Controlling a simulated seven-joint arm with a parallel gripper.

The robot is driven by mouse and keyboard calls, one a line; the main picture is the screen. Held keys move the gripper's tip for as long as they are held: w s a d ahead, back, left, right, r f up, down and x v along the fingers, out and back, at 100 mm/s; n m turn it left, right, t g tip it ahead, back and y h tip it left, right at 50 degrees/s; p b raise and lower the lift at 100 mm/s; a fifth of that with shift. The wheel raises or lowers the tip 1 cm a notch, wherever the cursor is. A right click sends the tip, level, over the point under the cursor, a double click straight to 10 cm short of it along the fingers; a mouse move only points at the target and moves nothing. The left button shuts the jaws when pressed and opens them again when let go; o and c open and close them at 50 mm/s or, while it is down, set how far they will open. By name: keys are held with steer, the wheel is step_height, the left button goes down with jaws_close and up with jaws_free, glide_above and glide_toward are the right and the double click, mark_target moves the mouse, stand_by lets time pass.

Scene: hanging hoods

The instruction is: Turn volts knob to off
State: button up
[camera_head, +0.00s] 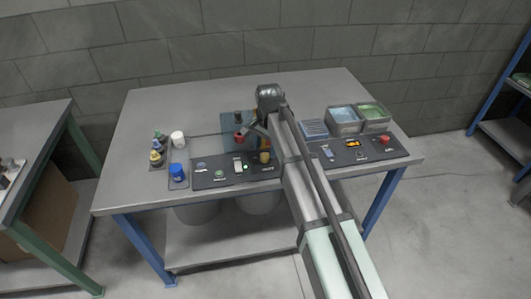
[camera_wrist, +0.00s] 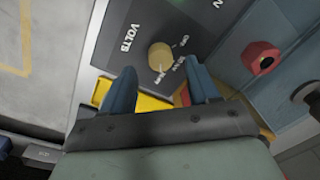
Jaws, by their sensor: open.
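The volts knob is a round tan-yellow knob (camera_wrist: 160,56) on a dark panel (camera_wrist: 140,30) marked VOLTS in the wrist view. Small white labels sit around its right and lower side, one appearing to read OFF. I cannot tell where the knob points. My gripper (camera_wrist: 158,67) has two blue fingers apart, one on each side below the knob, with nothing between them. A gap shows between fingers and knob, so it does not look gripped. In the head view the knob (camera_head: 264,157) shows at the panel's right end, just left of my arm.
A red round knob (camera_wrist: 261,57) on a blue box stands right of the volts knob.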

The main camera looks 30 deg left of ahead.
mark_target(265, 155)
steer(key=shift+a+f, duration=0.1)
steer(key=shift+f, duration=1.55)
steer(key=c, duration=1)
